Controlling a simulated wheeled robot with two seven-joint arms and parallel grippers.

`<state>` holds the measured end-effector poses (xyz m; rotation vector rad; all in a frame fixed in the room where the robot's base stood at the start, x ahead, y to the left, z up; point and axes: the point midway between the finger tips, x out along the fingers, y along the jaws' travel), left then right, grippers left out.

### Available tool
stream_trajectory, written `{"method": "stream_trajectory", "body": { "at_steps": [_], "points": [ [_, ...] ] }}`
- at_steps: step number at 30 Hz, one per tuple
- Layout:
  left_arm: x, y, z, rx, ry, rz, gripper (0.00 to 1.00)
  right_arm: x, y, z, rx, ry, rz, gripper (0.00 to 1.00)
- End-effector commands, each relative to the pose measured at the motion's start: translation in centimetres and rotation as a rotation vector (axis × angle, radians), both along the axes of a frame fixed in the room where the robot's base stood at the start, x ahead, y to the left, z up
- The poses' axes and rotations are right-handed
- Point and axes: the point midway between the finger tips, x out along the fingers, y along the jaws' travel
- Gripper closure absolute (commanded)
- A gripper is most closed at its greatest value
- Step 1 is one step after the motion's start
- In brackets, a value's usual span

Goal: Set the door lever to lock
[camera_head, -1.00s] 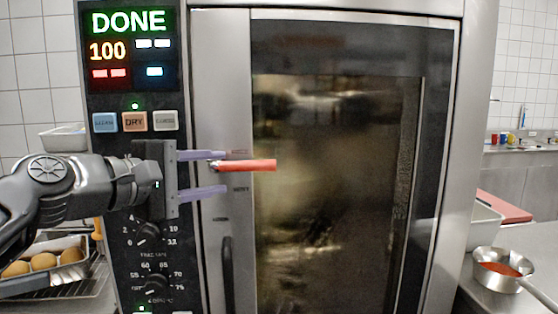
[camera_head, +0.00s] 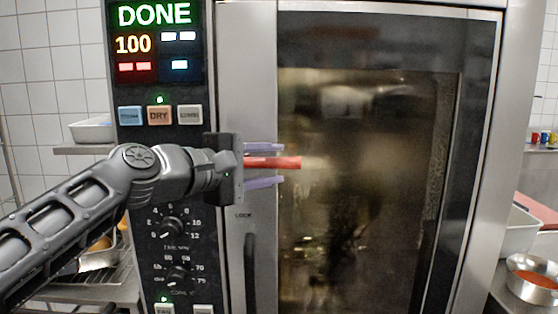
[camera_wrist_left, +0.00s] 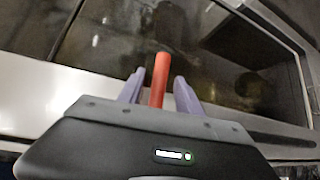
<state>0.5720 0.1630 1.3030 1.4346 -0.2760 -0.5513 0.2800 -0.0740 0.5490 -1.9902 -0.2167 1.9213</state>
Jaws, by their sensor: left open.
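The red door lever (camera_head: 288,162) points level to the right from the steel door frame of the oven, over the edge of the glass door (camera_head: 370,190). My left gripper (camera_head: 282,164) is open, with one purple finger above the lever and one below it. In the left wrist view the lever (camera_wrist_left: 161,75) stands between the two fingers (camera_wrist_left: 157,88), with a gap to the right finger and closer to the left one. I cannot tell whether any finger touches it. A small LOCK label (camera_head: 243,215) is on the frame below the lever. My right gripper is not in view.
A dark vertical handle (camera_head: 250,270) is below the lever. A pan of red sauce (camera_head: 533,285) stands at the lower right.

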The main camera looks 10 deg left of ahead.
Motion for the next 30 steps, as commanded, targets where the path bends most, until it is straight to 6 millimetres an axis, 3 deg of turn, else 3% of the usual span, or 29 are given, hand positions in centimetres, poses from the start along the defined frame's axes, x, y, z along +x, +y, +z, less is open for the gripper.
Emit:
{"method": "stream_trajectory", "body": {
  "at_steps": [6, 15, 30],
  "points": [
    [1.9, -1.2, -0.3, 0.001, -0.001, -0.001, 0.59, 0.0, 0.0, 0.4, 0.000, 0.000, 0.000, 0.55],
    [2.0, -1.2, -0.3, 0.000, -0.001, 0.000, 0.59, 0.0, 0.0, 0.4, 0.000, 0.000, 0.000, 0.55],
    [2.0, -1.2, -0.3, 0.001, -0.001, 0.000, 1.00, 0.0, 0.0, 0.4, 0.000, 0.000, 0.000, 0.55]
  ]
}}
